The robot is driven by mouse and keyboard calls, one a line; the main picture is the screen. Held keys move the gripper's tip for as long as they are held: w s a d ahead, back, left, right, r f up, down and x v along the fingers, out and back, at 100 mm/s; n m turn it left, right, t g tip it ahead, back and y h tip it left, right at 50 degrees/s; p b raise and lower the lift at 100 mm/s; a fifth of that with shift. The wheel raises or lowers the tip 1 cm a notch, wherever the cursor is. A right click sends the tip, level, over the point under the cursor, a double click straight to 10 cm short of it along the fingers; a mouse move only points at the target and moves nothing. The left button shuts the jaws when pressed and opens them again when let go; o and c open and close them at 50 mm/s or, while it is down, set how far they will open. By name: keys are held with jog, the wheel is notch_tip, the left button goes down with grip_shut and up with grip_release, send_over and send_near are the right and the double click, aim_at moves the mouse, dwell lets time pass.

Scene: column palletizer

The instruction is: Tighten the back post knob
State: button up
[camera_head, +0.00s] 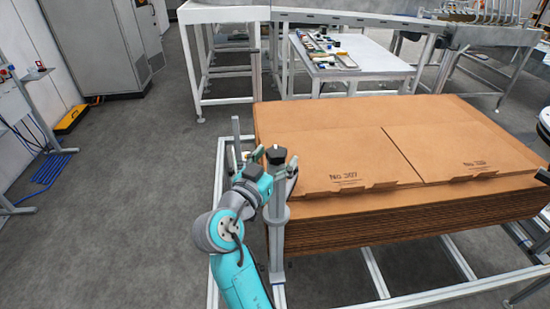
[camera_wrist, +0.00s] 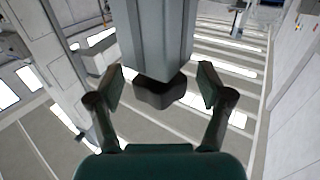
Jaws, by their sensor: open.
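A dark knob (camera_wrist: 160,92) shows in the wrist view between my two fingers, against the end of a thick grey post (camera_wrist: 155,35). My gripper (camera_wrist: 161,86) is open, with one finger on each side of the knob and a gap on both sides. In the head view my gripper (camera_head: 261,156) is beside a grey upright post (camera_head: 277,215) with a dark top. A thinner post (camera_head: 236,135) stands farther back to the left. I cannot tell for certain which post carries the knob between my fingers.
A stack of flat brown cardboard (camera_head: 340,160) lies just right of the post, on a metal frame (camera_head: 375,275). A white table (camera_head: 355,68) with small items stands behind. A grey cabinet (camera_head: 95,40) is at the far left. The floor to the left of my arm is clear.

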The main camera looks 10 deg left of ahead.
jog(key=v, duration=1.2)
